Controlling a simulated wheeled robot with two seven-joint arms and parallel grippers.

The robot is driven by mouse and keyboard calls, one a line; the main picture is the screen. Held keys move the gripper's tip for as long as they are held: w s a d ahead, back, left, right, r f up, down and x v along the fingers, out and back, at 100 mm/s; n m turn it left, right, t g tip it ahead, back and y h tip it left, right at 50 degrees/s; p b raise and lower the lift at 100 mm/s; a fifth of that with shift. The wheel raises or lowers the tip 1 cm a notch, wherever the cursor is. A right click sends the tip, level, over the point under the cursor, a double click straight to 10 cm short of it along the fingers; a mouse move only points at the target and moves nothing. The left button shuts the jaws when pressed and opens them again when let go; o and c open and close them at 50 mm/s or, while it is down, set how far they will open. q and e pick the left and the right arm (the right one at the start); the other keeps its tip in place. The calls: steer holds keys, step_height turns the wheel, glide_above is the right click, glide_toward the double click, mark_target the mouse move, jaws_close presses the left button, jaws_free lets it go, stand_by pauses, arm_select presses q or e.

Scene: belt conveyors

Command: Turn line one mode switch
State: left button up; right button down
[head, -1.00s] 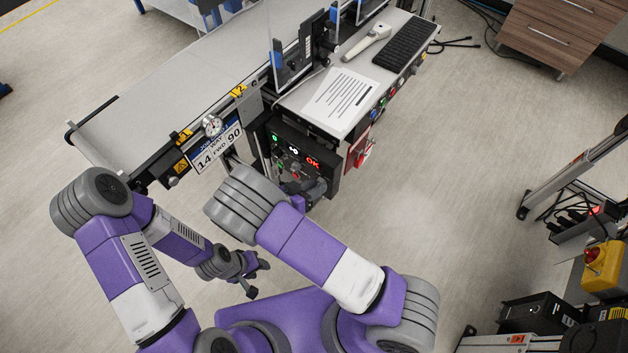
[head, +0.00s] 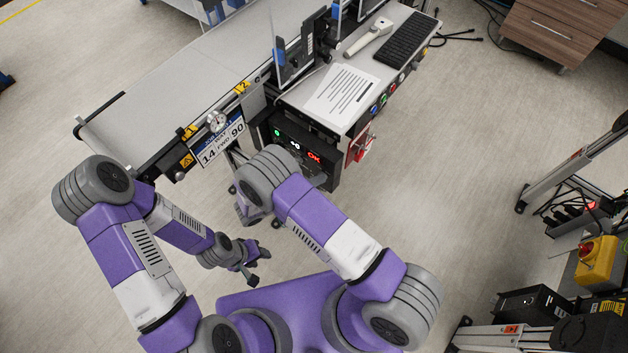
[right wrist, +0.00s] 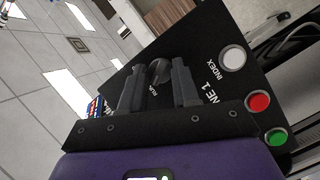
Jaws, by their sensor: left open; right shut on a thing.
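The line one control panel (head: 326,168) is a black box under the work table, with lit green and red readouts. The right wrist view shows its sloped face (right wrist: 215,25), lettered "NE 1", with a dark round mode switch knob (right wrist: 158,70) and a "RUN" label beside it. My right gripper (right wrist: 157,82) has its two fingers on either side of this knob, shut on it. In the head view, my right arm hides the knob and these fingers. My left gripper (head: 256,268) is open and empty, low over the floor, away from the panel.
White INDEX (right wrist: 232,58), red (right wrist: 259,104) and green (right wrist: 277,136) buttons sit right of the knob. A belt conveyor (head: 180,85) with gauge (head: 216,121) stands at left. A red tag box (head: 359,146) hangs right of the panel.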

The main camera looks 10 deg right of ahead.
stand_by(0.4)
steer(key=c, duration=0.8)
jaws_free()
steer(key=shift+c, duration=0.2)
steer(key=f+v, duration=0.1)
steer(key=v, duration=0.6)
steer(key=shift+a+r, duration=0.25)
steer(key=shift+r, duration=0.25)
steer(key=shift+s, duration=0.1)
